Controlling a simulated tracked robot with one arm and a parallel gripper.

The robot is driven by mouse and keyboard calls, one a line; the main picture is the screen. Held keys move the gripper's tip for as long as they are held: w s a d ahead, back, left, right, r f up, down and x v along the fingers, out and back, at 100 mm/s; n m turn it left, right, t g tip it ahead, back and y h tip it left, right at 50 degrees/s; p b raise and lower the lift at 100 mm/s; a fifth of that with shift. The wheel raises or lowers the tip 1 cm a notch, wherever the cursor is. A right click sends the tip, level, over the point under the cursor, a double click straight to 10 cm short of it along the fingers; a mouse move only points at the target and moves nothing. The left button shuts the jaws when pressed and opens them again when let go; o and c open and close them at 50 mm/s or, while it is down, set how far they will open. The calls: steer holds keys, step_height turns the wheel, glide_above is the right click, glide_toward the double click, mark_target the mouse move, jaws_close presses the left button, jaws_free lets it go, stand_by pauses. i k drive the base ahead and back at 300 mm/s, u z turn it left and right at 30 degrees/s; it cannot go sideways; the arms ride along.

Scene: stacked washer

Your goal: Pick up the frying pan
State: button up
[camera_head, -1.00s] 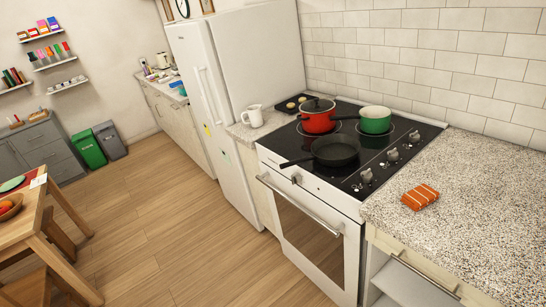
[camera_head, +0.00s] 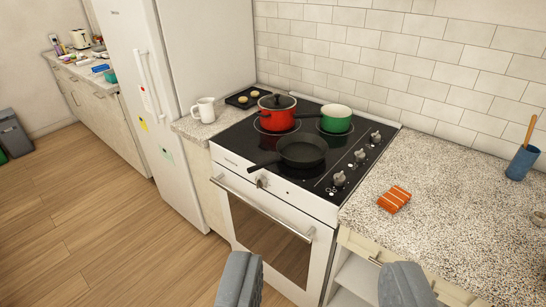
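The black frying pan (camera_head: 302,152) sits on the front part of the black stove top (camera_head: 245,142), with its handle pointing left over the front edge. A red pot (camera_head: 277,118) with a dark lid stands behind it, and a green pot (camera_head: 336,124) with a pale inside stands behind and to the right. My gripper (camera_head: 322,283) shows at the bottom of the view as two grey fingers set wide apart. It is open and empty, in front of the stove and apart from the pan.
The white oven (camera_head: 268,230) has a handle bar across its front. A white mug (camera_head: 204,110) and a dark tray (camera_head: 246,101) stand left of the stove. An orange striped cloth (camera_head: 394,199) lies on the right counter (camera_head: 440,180). A blue holder (camera_head: 522,163) stands farther right.

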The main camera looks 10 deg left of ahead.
mark_target(298, 150)
steer(key=u, duration=1.5)
steer(key=i, duration=1.25)
steer(key=z, duration=2.25)
steer(key=i, duration=0.25)
steer(key=z, duration=0.35)
